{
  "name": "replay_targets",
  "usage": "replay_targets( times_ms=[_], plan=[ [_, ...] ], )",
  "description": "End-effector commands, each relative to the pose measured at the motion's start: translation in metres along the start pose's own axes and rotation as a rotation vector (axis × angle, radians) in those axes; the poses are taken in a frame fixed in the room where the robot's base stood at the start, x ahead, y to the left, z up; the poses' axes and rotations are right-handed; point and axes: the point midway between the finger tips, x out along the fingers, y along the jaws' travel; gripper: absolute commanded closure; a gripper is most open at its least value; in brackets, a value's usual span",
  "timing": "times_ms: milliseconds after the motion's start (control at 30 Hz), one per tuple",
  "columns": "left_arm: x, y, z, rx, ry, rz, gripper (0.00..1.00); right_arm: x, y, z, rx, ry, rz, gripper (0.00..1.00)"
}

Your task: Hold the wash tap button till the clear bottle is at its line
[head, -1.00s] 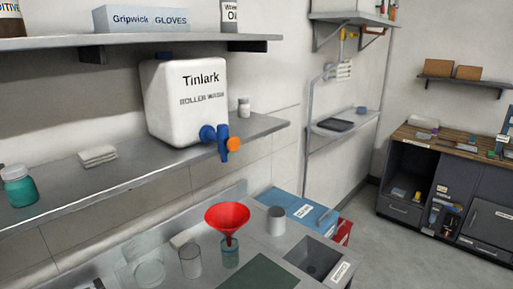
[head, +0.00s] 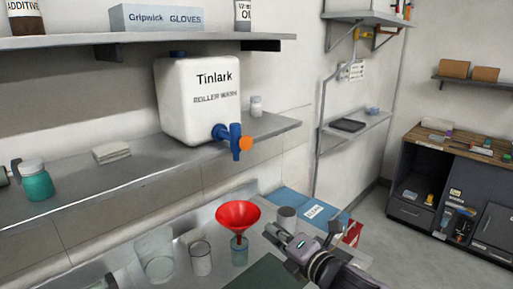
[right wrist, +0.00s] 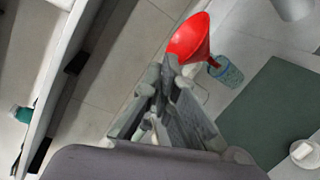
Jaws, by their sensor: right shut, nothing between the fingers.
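The wash tap (head: 229,136) is blue and sits low on the white Tinlark roller wash container (head: 197,100), on the middle shelf. Its orange button (head: 246,143) faces outward and nothing touches it. A small clear bottle (head: 239,251) with a bluish tint stands upright on the bench below, with a red funnel (head: 238,214) in its mouth. The bottle also shows in the right wrist view (right wrist: 226,72). Its line and liquid level are too small to tell. My right gripper (head: 272,232) is shut and empty, right of the bottle in the head view. My left gripper is not in view.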

Motion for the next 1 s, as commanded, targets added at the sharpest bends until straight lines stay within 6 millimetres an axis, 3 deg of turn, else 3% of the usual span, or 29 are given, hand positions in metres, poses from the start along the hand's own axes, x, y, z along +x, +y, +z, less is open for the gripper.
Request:
replay_targets(
  times_ms=[200,500,733,1000],
  plan=[
    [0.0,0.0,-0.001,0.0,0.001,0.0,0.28,0.0,0.045,0.032,-0.382,0.015,0.104,1.0],
    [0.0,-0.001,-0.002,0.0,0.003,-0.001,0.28,-0.015,0.092,0.08,-0.863,-0.007,0.203,1.0],
    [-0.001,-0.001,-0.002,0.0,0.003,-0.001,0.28,-0.029,0.113,0.107,-1.099,-0.033,0.241,1.0],
    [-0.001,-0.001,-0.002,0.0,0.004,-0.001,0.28,-0.034,0.119,0.116,-1.174,-0.043,0.252,1.0]
  ],
)
